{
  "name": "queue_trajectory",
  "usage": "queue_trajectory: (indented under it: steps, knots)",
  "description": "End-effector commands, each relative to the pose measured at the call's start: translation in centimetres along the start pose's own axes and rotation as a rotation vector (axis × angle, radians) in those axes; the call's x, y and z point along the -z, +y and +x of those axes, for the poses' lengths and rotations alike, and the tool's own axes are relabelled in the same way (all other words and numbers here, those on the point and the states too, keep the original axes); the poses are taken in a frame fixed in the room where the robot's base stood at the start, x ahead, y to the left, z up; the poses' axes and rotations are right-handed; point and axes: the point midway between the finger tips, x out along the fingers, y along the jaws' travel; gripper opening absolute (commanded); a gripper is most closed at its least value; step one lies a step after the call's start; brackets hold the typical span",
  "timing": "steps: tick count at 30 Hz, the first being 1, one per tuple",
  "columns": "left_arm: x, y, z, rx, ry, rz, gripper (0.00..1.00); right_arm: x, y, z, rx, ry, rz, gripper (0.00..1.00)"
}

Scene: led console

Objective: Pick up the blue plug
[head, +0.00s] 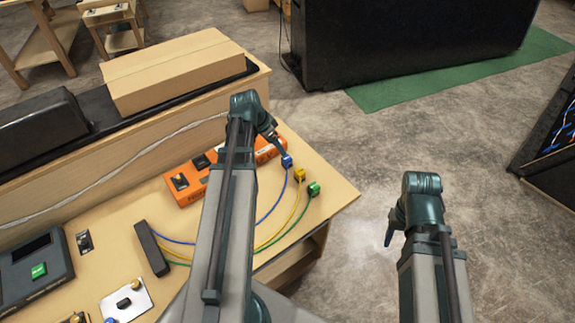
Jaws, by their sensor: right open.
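The blue plug (287,160) is at the right end of a blue cable, by the right end of the orange power strip (185,198). My left arm reaches over the wooden table, and its gripper (281,149) points down at the blue plug, very close to it or touching. The arm's wrist hides most of its fingers, so I cannot tell whether they hold the plug. My right gripper (391,232) is open and empty, off the table over the floor, mostly hidden behind its wrist.
A yellow plug (299,174) and a green plug (314,189) lie just beside the blue one. Their cables run left to a black block (151,248). A cardboard box (175,72) sits on the raised shelf behind.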

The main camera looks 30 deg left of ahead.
Motion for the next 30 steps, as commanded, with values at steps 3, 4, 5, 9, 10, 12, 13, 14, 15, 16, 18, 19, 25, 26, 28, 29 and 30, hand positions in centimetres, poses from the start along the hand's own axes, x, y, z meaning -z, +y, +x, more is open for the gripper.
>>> queue_trajectory:
  steps: [3,4,5,9,10,12,13,14,15,16,18,19,25,26,28,29,30]
  knots:
    - [-0.2,-0.1,2.7,0.000,0.000,0.000,0.72,0.1,-0.2,2.5,0.000,0.000,0.000,0.50]
    - [-0.2,-0.1,3.1,0.000,0.000,0.000,0.72,0.2,-0.3,3.0,0.000,0.000,0.000,0.50]
    - [-0.2,-0.1,3.6,0.000,0.000,0.000,0.72,0.2,-0.3,3.4,0.000,0.000,0.000,0.50]
    - [-0.2,0.0,5.5,0.000,0.000,0.001,0.72,0.3,-0.5,5.1,0.000,0.000,0.000,0.50]
    - [-0.1,0.0,5.7,0.000,0.000,0.001,0.72,0.3,-0.5,5.3,0.000,0.000,0.000,0.50]
    - [-0.1,0.0,6.0,0.000,0.000,0.000,0.72,0.3,-0.5,5.6,0.000,0.000,0.000,0.50]
    - [-0.1,0.0,6.1,0.000,0.000,-0.001,0.72,0.3,-0.5,5.6,0.000,0.000,0.000,0.50]
    - [0.0,0.0,6.1,0.000,0.000,-0.001,0.72,0.3,-0.5,5.6,0.000,0.000,0.000,0.50]
    - [0.0,0.0,6.0,0.000,0.000,-0.001,0.72,0.3,-0.5,5.5,0.000,0.000,0.000,0.50]
    - [0.0,0.0,6.0,0.000,0.000,-0.001,0.72,0.3,-0.5,5.5,0.000,0.000,0.000,0.50]
    - [0.0,0.0,6.0,0.000,0.000,-0.001,0.72,0.3,-0.5,5.5,0.000,0.000,0.000,0.50]
    - [0.0,0.0,6.1,0.000,0.000,-0.001,0.72,0.3,-0.5,5.6,0.000,0.000,0.000,0.50]
    - [0.1,0.1,8.0,-0.001,0.000,0.000,0.72,0.4,-0.7,7.3,0.000,0.000,0.000,0.50]
    - [0.1,0.1,8.4,-0.001,0.000,0.000,0.72,0.5,-0.7,7.7,0.000,0.000,0.000,0.50]
    - [0.2,0.1,9.4,-0.001,0.000,0.001,0.72,0.5,-0.8,8.6,0.000,0.000,0.000,0.50]
    - [0.3,0.2,9.9,-0.001,0.000,0.001,0.72,0.5,-0.8,8.9,0.000,0.000,0.000,0.50]
    - [0.2,0.2,10.4,-0.001,0.000,0.000,0.72,0.6,-0.9,9.4,0.000,0.000,0.000,0.50]
